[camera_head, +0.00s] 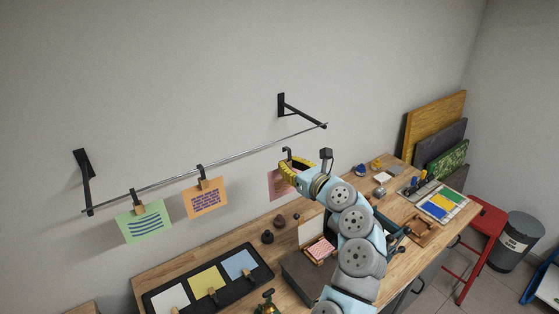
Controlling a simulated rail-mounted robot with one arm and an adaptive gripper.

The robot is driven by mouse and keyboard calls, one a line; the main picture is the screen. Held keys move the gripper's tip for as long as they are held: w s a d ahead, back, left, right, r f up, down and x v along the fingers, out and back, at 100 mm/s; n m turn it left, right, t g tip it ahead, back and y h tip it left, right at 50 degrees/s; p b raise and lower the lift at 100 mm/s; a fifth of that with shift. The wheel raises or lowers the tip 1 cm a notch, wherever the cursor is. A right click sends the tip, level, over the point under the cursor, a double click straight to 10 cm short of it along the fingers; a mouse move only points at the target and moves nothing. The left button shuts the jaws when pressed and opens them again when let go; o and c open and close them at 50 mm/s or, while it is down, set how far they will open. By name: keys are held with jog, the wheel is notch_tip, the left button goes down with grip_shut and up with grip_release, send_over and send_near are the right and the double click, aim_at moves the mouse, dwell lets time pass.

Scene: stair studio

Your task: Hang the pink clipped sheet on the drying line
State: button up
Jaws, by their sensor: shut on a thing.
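The drying line (239,165) is a thin metal rod between two black wall brackets. A green sheet (144,222) and an orange sheet (205,198) hang from it by clips with dark hooks. The pink sheet (277,184) is at my gripper (286,170), below the right part of the line. My gripper is shut on the pink sheet's clip, which the fingers mostly hide. A dark hook shows just above the fingers. It appears to be beneath the line and apart from it. My gripper and arm cover the sheet's right part.
A black tray (178,308) with white, yellow and blue clipped sheets lies on the wooden bench. The right wall bracket (296,111) juts out above my gripper. The line is bare between the orange sheet and that bracket.

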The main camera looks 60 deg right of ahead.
jog(key=shift+r+b+x, duration=0.1)
jog(key=shift+b+x, duration=0.7)
jog(key=shift+x, duration=0.25)
jog(key=shift+r+b+x, duration=0.15)
jog(key=shift+b+x, duration=0.65)
jog(key=shift+x, duration=0.3)
jog(key=p+x, duration=0.2)
jog(key=x, duration=0.1)
jog(key=shift+w+d+r+p, duration=0.1)
jog(key=shift+w+r+p, duration=0.05)
jog(key=shift+r+p, duration=0.25)
jog(key=shift+f, duration=0.15)
jog(key=shift+r+p, duration=0.2)
jog(key=shift+p, duration=1.25)
dwell(0.8)
jog(key=shift+f+p, duration=0.4)
jog(key=shift+f, duration=0.6)
dwell(1.7)
